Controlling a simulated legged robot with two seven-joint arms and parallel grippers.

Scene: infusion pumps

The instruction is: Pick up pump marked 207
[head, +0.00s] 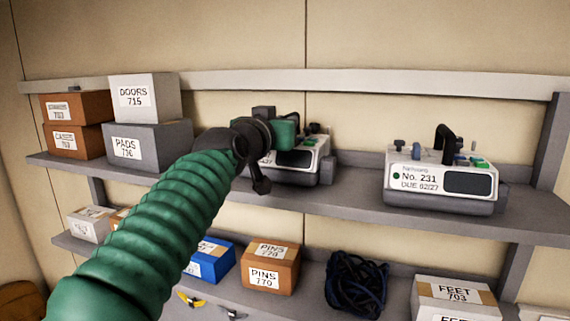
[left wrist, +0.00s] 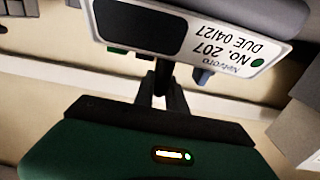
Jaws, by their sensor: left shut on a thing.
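The pump marked 207 (head: 299,161) stands on the upper shelf in the head view, partly hidden behind my left gripper. In the left wrist view the pump (left wrist: 200,35) appears upside down, with "No. 207" and "DUE 04/27" on its label beside a dark screen. My left gripper (head: 284,133) is at the top of this pump. In the left wrist view its fingers (left wrist: 162,85) are closed together at the pump's top edge, where its handle would be; the gripped part is mostly hidden. My right gripper is in neither view.
A second pump marked No. 231 (head: 440,178) stands to the right on the same upper shelf (head: 350,193). Grey boxes (head: 145,98) and brown boxes (head: 78,107) are stacked at the left. The lower shelf holds boxes and a dark coiled cable (head: 356,284).

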